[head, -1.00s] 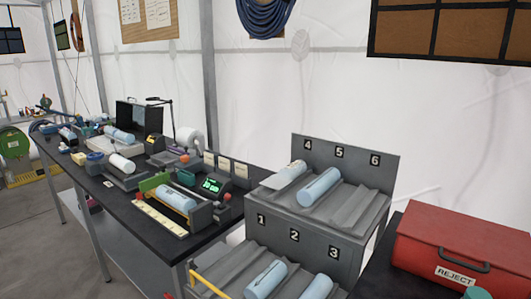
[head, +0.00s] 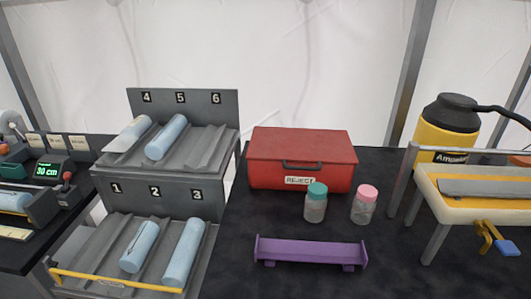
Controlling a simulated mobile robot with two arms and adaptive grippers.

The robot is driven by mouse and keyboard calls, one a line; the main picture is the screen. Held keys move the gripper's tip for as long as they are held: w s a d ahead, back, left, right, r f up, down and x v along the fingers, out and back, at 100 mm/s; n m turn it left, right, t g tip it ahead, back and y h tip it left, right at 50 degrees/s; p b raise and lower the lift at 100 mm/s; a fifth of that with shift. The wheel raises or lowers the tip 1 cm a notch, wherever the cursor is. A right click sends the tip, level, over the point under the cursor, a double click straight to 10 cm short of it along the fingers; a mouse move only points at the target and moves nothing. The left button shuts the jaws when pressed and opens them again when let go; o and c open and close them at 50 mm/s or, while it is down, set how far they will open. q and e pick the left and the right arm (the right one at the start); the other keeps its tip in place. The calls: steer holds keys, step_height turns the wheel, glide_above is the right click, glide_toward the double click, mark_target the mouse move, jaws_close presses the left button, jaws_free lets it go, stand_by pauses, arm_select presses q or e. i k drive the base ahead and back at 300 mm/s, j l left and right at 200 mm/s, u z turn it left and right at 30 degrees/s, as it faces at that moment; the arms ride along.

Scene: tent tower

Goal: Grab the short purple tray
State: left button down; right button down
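The short purple tray (head: 310,251) lies on the black table in the head view, right of the grey rack and in front of the red box. It is a low, wide piece with raised ends and small feet. Nothing lies on it that I can see. Neither of my grippers shows in the head view.
The red REJECT box (head: 302,160) stands behind the tray. A teal-lidded jar (head: 315,206) and a pink-lidded jar (head: 363,207) stand between them. The grey numbered rack (head: 160,205) holds light-blue rolls at left. A yellow-and-white device (head: 470,192) stands at right. Bare table (head: 400,270) surrounds the tray.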

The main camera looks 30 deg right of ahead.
mark_target(347, 254)
steer(key=l+z, duration=0.15)
steer(key=z, duration=1.4)
